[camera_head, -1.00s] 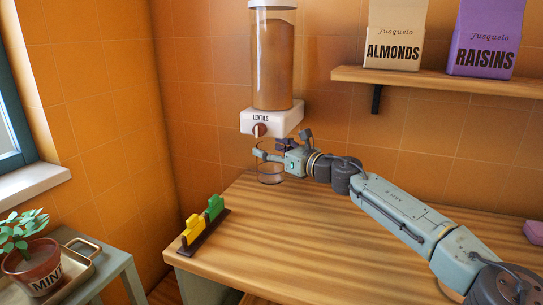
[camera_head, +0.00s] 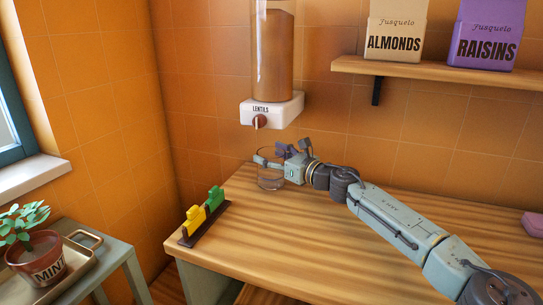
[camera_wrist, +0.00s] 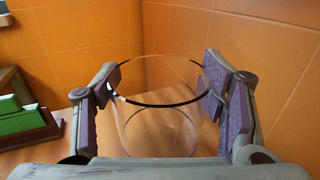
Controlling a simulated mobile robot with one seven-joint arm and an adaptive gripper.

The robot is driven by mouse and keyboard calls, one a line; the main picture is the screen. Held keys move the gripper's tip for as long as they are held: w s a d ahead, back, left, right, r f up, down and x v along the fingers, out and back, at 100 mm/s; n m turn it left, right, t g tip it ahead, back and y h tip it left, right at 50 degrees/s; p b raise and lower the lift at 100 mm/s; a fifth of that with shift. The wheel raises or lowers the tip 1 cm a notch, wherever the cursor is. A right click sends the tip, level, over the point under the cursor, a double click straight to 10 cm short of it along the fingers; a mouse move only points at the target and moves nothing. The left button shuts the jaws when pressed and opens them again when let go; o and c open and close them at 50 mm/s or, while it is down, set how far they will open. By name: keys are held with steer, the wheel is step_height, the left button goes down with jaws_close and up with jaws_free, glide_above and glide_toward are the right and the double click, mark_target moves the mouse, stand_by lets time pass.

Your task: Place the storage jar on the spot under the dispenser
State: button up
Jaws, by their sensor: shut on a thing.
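The storage jar is a clear glass cylinder (camera_head: 269,182), upright below the lentils dispenser (camera_head: 272,110) at the back left of the wooden counter. My gripper (camera_head: 275,157) is shut on the jar near its rim. In the wrist view the jar (camera_wrist: 160,103) stands between the two purple-padded fingers of my gripper (camera_wrist: 160,88), with its dark rim at pad height, and it looks empty. The dispenser is on the back wall, with a white base, red-brown knob and brown fill. Whether the jar's bottom touches the counter is hard to tell.
A dark rack with yellow and green clips (camera_head: 204,215) stands on the counter's left end. A shelf (camera_head: 430,76) with almonds and raisins bags is at upper right. A side table with a mint pot (camera_head: 38,258) is at lower left. The counter's front is clear.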

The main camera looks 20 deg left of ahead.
steer(key=o, duration=1.9)
steer(key=shift+r, duration=0.1)
steer(key=shift+r+p, duration=0.25)
steer(key=shift+p, duration=0.1)
steer(key=b+v, duration=0.3)
steer(key=v, duration=0.9)
steer(key=shift+r, duration=0.35)
